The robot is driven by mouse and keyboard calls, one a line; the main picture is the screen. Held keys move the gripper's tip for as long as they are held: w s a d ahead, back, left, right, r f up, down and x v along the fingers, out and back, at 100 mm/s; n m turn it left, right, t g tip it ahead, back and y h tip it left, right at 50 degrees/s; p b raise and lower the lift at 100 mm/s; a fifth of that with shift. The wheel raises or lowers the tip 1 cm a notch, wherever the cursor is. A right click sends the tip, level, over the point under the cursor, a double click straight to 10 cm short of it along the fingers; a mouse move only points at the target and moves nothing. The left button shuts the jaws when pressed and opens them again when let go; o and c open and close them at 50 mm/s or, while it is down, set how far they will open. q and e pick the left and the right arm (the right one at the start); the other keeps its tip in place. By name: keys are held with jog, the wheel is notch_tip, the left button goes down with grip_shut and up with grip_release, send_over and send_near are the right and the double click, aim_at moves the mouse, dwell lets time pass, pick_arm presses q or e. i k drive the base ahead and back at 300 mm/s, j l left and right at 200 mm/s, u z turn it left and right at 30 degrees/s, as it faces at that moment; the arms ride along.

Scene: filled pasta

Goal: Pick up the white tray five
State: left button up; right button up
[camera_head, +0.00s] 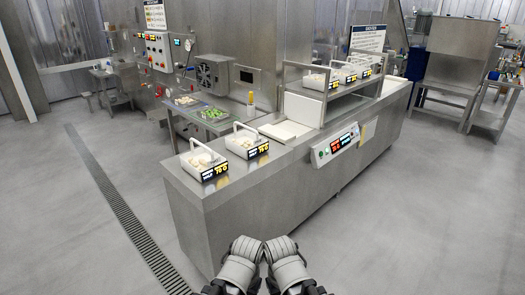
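Two white trays with arched handles and black-and-yellow labels stand on the near end of the steel counter: a front-left tray (187,164) and a second tray (231,147) to its right. Several similar white trays (308,84) stand in a row on the raised shelf. The labels are too small to tell which is tray five. My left gripper (241,258) and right gripper (287,257) are folded side by side at the bottom middle, below and in front of the counter, apart from all trays. Their fingers cannot be made out.
The steel counter (225,185) has a panel with red displays (345,142) on its front. A white board (283,131) lies on top. Behind is a side table with green items (212,114) and a bottle (251,102). The grey floor around the counter is clear; a drain grate (118,207) crosses it.

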aim_at(247, 145)
jog(key=i+l+u, duration=0.1)
jog(key=i+l, duration=0.3)
jog(key=i, duration=0.15)
jog(key=i+l+u, duration=0.1)
jog(key=i+l, duration=0.35)
jog(key=i, duration=0.15)
